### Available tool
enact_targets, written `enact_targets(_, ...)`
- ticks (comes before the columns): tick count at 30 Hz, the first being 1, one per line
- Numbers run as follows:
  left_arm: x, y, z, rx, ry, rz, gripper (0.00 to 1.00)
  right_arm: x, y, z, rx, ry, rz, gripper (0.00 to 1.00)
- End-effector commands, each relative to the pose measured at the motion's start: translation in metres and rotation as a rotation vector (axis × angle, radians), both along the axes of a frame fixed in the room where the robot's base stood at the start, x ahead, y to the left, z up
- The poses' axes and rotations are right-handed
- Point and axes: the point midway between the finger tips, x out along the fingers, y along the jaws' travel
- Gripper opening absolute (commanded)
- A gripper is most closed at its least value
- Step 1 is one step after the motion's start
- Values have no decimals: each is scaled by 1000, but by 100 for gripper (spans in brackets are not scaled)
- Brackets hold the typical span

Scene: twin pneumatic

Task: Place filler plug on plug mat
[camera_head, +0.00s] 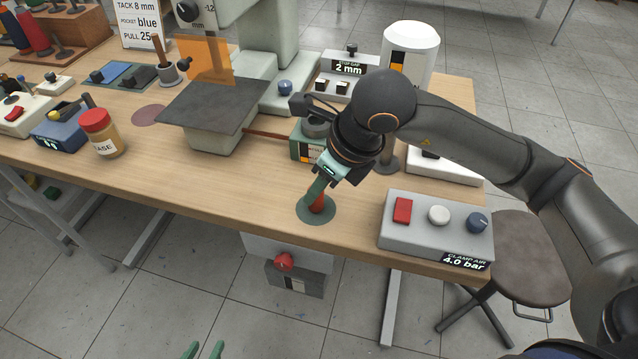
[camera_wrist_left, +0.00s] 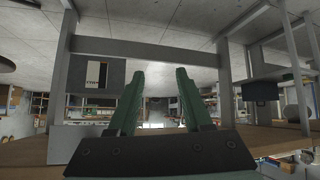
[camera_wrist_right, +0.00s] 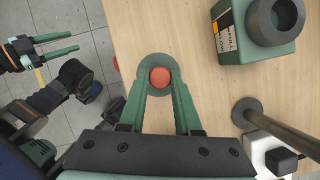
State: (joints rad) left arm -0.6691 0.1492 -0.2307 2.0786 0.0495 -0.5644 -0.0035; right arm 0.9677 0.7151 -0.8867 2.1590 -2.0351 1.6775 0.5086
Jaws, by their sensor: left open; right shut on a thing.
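The filler plug, with a round red-orange top, shows in the right wrist view (camera_wrist_right: 160,77) and partly in the head view (camera_head: 318,203). My right gripper (camera_head: 314,191) points down and is shut on it, a finger on each side. The plug is over the round green plug mat (camera_head: 302,211), which also shows around it in the right wrist view (camera_wrist_right: 154,58). The plug appears low at the mat; I cannot tell whether it touches. My left gripper (camera_head: 203,351) is open and empty in front of the table, also in the left wrist view (camera_wrist_left: 158,95).
A grey control box (camera_head: 436,228) with a red button stands right of the mat. A green unit with a black ring (camera_wrist_right: 262,38) is behind the mat. A dark post (camera_wrist_right: 285,130) stands nearby. A dark plate (camera_head: 213,105) sits left. The wood left of the mat is clear.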

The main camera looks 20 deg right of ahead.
Motion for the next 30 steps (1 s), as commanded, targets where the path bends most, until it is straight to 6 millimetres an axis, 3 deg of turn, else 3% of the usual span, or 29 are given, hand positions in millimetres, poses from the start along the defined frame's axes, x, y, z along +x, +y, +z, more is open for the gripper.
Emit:
enact_targets(13, 12, 1, 11, 2, -60, -3, 50, 0, 0, -3, 1, 1, 0, 0)
enact_targets(14, 13, 1, 13, 3, -65, -3, 50, 0, 0, -3, 1, 1, 0, 35)
enact_targets(18, 15, 1, 15, 4, -72, -4, 50, 0, 0, -3, 1, 1, 0, 51)
enact_targets(21, 15, 1, 15, 4, -72, -4, 50, 0, 0, -3, 1, 1, 0, 62)
enact_targets(30, 13, 1, 12, 3, -60, -5, 50, 0, 0, -1, 1, 1, 0, 62)
